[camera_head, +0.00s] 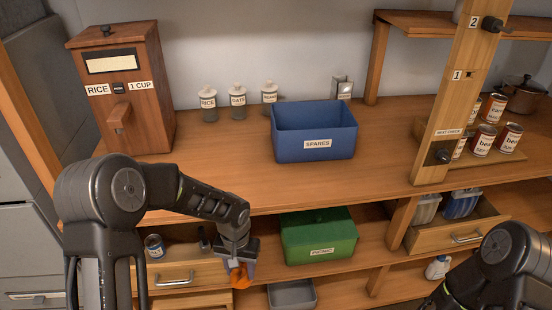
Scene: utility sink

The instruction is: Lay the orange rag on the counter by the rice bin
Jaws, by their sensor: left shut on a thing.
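The orange rag (241,279) is bunched in the jaws of my left gripper (238,270), which is shut on it. They are below the counter's front edge, in front of the lower shelf and left of the green box. The wooden rice bin (124,90), with its RICE and 1 CUP labels, stands upright on the counter (225,180) at the left back. My right arm shows at the lower right, but its gripper is out of the picture.
A blue SPARES box (315,133) stands mid-counter, with small labelled jars (239,106) behind its left side. Bare counter lies right of the bin. A green box (318,237) sits on the shelf below. A wooden post (462,90) and several cans (484,140) are at the right.

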